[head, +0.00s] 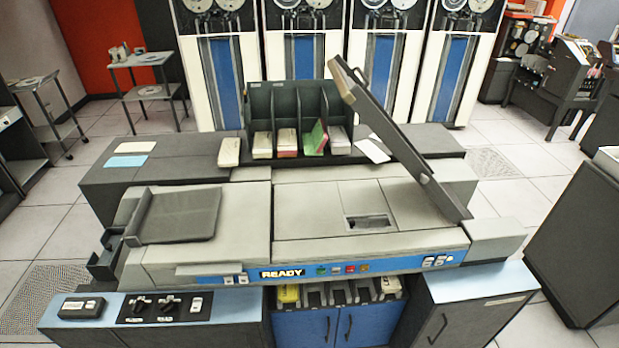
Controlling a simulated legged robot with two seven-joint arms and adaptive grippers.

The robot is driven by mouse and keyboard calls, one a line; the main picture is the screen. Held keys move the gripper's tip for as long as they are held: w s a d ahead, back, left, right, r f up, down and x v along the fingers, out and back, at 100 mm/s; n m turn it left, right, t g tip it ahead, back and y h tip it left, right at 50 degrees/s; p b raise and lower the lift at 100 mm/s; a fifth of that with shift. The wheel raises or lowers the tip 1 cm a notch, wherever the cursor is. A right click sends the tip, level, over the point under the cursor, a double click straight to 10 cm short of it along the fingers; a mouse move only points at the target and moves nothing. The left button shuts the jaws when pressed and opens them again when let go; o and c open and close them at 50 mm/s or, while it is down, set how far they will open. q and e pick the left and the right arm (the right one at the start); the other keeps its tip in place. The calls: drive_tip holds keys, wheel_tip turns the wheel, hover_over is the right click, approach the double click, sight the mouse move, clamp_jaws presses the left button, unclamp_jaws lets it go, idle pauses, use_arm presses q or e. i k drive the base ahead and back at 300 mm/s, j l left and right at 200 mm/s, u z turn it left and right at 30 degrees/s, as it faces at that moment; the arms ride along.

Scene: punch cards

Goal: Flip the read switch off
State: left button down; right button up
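A grey punch-card machine (230,225) fills the middle of the head view. Its blue front strip (310,271) bears a lit READY sign (282,273), several coloured buttons (342,269), a pair of small white switches (235,280) at the left and another pair (434,261) at the right. A black control panel (165,307) at the front left holds two dark knobs or levers and a white switch (196,305). Labels are too small to read, so I cannot tell which is the read switch or its position. Neither of my grippers is in view.
A hinged grey cover (403,140) stands raised and tilted at the machine's right. A dark rack (295,110) with card stacks stands behind. A small dark box (82,307) sits at the front left. Blue-doored cabinets (300,328) are below. Tape drives (215,60) line the back.

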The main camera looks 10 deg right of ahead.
sight(427, 262)
drive_tip(key=z, duration=1.3)
